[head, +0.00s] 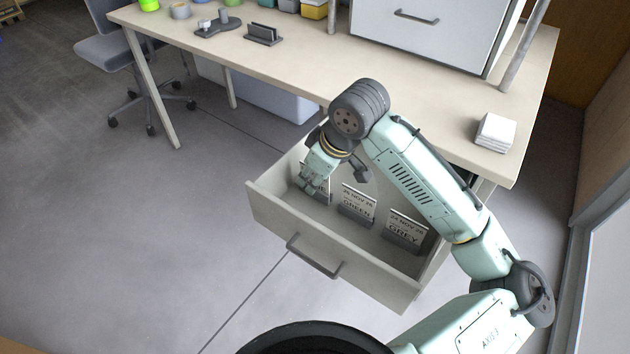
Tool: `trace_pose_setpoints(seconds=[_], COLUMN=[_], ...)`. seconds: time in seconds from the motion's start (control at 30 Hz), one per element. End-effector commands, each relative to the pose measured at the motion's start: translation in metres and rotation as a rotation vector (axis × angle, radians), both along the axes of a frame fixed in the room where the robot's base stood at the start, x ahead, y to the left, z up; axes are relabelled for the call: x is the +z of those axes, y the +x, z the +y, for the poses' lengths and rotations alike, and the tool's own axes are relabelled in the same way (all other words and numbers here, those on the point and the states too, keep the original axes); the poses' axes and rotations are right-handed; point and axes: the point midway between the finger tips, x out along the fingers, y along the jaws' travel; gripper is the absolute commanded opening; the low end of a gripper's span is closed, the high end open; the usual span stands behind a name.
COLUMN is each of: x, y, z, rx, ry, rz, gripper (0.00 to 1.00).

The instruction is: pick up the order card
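Several order cards stand in the open drawer (272,208). One card reads "28 NOV 26 GREEN" (357,201) and stands in the middle. Another reads "27 NOV 26 GREY" (403,231) and stands at the right. A third card (326,196) at the left is mostly hidden behind my gripper, and its text cannot be read. My gripper (309,187) reaches down into the left end of the drawer, right at this third card. I cannot tell whether its fingers are closed on the card.
The drawer front with its handle (313,256) juts out below the desk (415,95). A white stack of square pads (495,132) lies near the desk's right edge. A grey cabinet (425,35) and a small dark holder (263,35) stand on the desk. Open floor lies left of the drawer.

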Motion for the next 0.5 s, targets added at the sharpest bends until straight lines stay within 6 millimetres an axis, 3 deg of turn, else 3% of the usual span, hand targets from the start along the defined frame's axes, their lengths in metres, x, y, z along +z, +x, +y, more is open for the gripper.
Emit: trace_pose_setpoints(seconds=[0.07,0.5], x=[0.0003,0.0006], y=[0.0000,-0.0001], z=[-0.0001,-0.0002], rx=[0.000,0.000], ry=[0.000,0.000], rz=[0.000,0.000], gripper=[0.26,0.00])
